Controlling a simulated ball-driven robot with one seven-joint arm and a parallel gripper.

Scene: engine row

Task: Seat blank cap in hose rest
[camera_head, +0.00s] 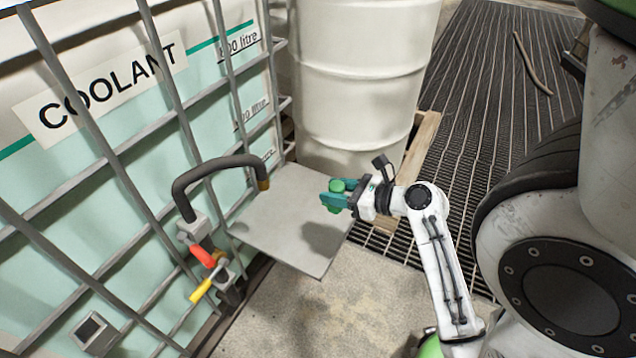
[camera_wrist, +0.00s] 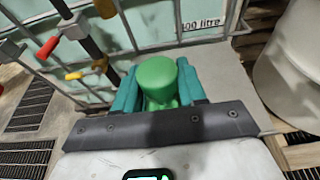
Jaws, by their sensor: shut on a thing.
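The green blank cap (camera_head: 337,186) is between the teal fingers of my gripper (camera_head: 333,195), which is shut on it. In the wrist view the cap (camera_wrist: 156,76) shows a round top on a narrower lower part, with a finger on each side. My gripper holds it over the right part of a grey plate (camera_head: 285,215). A small square metal socket (camera_head: 92,332) on the cage at the lower left may be the hose rest; I cannot tell for sure. The black hose (camera_head: 215,163) arches from the valve, its brass end (camera_head: 263,184) hanging free near the plate.
The caged coolant tank (camera_head: 60,200) fills the left side. Its valve has a red handle (camera_head: 203,257) and a yellow handle (camera_head: 201,290). A white drum (camera_head: 350,80) stands on a wooden pallet (camera_head: 424,140) behind my gripper. The concrete floor (camera_head: 330,320) in front is clear.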

